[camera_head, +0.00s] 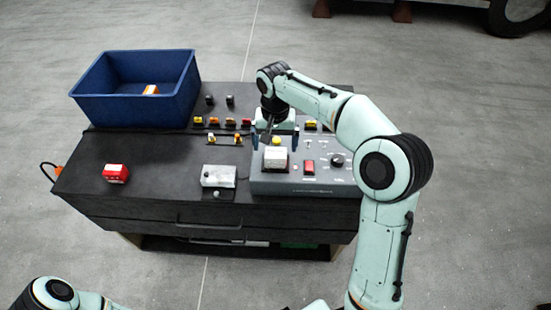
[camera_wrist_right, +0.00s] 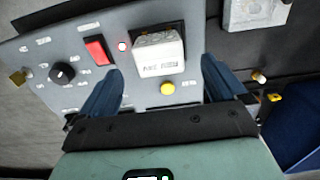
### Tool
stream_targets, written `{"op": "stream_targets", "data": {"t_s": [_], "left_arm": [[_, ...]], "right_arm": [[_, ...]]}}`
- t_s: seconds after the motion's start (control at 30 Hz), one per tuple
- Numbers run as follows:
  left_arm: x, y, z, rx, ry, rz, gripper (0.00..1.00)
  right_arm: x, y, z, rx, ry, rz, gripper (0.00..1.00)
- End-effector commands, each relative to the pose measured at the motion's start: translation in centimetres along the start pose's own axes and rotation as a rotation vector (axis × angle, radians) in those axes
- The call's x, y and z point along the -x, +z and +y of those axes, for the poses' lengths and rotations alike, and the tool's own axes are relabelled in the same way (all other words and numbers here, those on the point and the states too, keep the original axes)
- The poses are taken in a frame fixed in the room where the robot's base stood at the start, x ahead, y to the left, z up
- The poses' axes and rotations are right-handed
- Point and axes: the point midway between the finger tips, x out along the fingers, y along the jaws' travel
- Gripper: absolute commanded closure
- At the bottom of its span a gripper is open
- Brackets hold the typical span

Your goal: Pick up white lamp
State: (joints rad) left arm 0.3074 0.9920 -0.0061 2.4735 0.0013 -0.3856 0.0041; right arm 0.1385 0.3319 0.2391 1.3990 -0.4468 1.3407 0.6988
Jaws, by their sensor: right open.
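A white block-shaped piece with dark print (camera_head: 275,158), the best match for the white lamp, stands on the grey control panel (camera_head: 325,187). It also shows in the right wrist view (camera_wrist_right: 158,52), ahead of the fingers and roughly centred between them. My right gripper (camera_head: 274,140) is open and empty, just behind and above the block. Its two blue fingers (camera_wrist_right: 162,70) are apart, and I see no contact with the block. My left arm shows only at the bottom left; its gripper is out of view.
A grey button box (camera_head: 218,176) and a red block (camera_head: 116,173) lie left. A blue crate (camera_head: 136,107) stands back left. The table's front left is mostly clear.

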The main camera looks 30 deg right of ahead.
Motion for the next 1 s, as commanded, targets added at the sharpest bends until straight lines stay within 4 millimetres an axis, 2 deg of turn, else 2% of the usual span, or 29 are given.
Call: {"op": "stream_targets", "data": {"t_s": [0.3, 0.6, 0.67, 0.7, 0.8, 1.0], "left_arm": [[-0.6, 0.3, -0.3, 0.001, -0.001, -0.004, 1.0], [-0.6, 0.3, -0.3, 0.001, -0.001, -0.004, 1.0], [-0.6, 0.3, -0.3, 0.001, -0.001, -0.004, 1.0], [-0.6, 0.3, -0.3, 0.001, -0.001, -0.004, 1.0], [-0.6, 0.3, -0.3, 0.001, -0.001, -0.004, 1.0], [-0.6, 0.3, -0.3, 0.001, -0.001, -0.004, 1.0]], "right_arm": [[-4.5, 0.0, 0.2, 0.0, 0.002, -0.003, 0.02], [-4.9, -0.1, 0.1, 0.0, 0.0, -0.001, 0.02], [-4.9, -0.1, 0.1, 0.0, 0.0, -0.001, 0.18], [-4.9, -0.1, 0.1, 0.0, 0.0, -0.001, 0.31], [-4.9, -0.1, 0.1, 0.0, 0.0, -0.001, 0.62], [-4.9, -0.1, 0.1, 0.0, 0.0, 0.0, 0.61]]}}
